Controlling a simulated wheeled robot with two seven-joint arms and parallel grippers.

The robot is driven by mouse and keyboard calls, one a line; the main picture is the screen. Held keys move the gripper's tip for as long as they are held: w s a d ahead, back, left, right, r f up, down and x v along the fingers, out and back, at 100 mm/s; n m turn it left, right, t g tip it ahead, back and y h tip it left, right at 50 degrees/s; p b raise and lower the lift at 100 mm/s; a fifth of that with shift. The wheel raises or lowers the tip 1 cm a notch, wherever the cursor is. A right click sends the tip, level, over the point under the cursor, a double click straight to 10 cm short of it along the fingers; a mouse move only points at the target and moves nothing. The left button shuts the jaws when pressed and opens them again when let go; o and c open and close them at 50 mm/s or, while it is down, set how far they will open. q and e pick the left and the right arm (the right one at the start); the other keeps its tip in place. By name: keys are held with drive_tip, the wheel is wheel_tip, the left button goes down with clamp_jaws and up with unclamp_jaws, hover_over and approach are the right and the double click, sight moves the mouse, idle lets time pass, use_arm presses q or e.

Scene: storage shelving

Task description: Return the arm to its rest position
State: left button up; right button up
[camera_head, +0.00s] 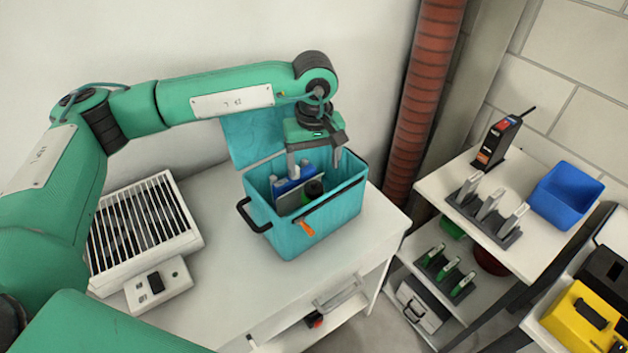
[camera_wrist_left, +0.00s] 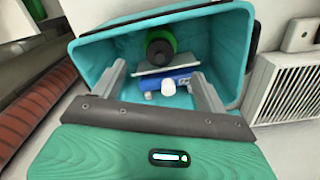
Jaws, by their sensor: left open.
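My left gripper (camera_head: 315,161) hangs from the green left arm over the open teal box on the white table. Its two grey fingers point down at the box opening and are spread apart. In the left wrist view, the gripper (camera_wrist_left: 160,82) has nothing between its fingertips that I can see held. The teal box (camera_head: 322,227) holds a blue item (camera_head: 294,183), a grey plate-like item and a dark round item with green (camera_head: 313,188). The same contents show in the left wrist view beyond the fingers. My right gripper is not in view.
A white slatted unit (camera_head: 150,228) stands left of the box, with a small switch box (camera_head: 158,286) in front. A red-brown pipe (camera_head: 424,95) rises behind the right side. A shelf (camera_head: 480,205) at right carries tool holders and a blue bin (camera_head: 566,195).

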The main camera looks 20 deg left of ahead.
use_arm(q)
drive_tip(key=shift+r, duration=1.1)
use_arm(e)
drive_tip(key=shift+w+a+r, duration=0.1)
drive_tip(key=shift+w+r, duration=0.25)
